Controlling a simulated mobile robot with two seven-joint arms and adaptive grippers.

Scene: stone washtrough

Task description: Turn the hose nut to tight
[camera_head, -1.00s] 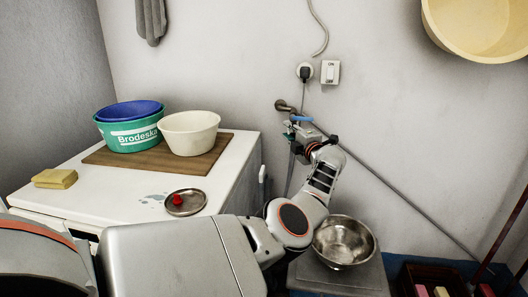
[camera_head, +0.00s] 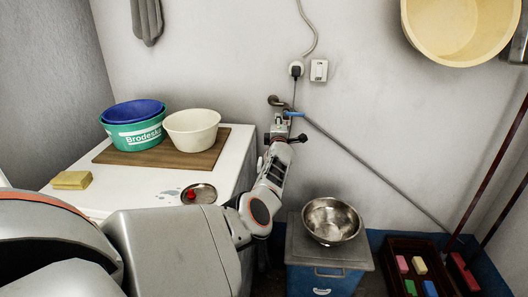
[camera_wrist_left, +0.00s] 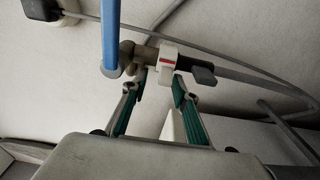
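The tap (camera_head: 276,101) comes out of the back wall, with a blue lever (camera_head: 293,114). In the left wrist view the blue lever (camera_wrist_left: 110,40) and brass body (camera_wrist_left: 135,55) show close up. The hose nut (camera_wrist_left: 168,57) looks like a pale collar with a red mark and a dark grey tab (camera_wrist_left: 203,74) to its right. My left gripper (camera_wrist_left: 160,82) is open, its green-lined fingers apart just below the nut in the picture, with nothing between them. In the head view it (camera_head: 280,122) reaches up to the tap and partly hides it. My right gripper is not in view.
A grey hose (camera_head: 370,165) slants down along the wall to the right. The white cabinet (camera_head: 228,165) with tubs is at left. A plug and switch (camera_head: 318,70) are above the tap.

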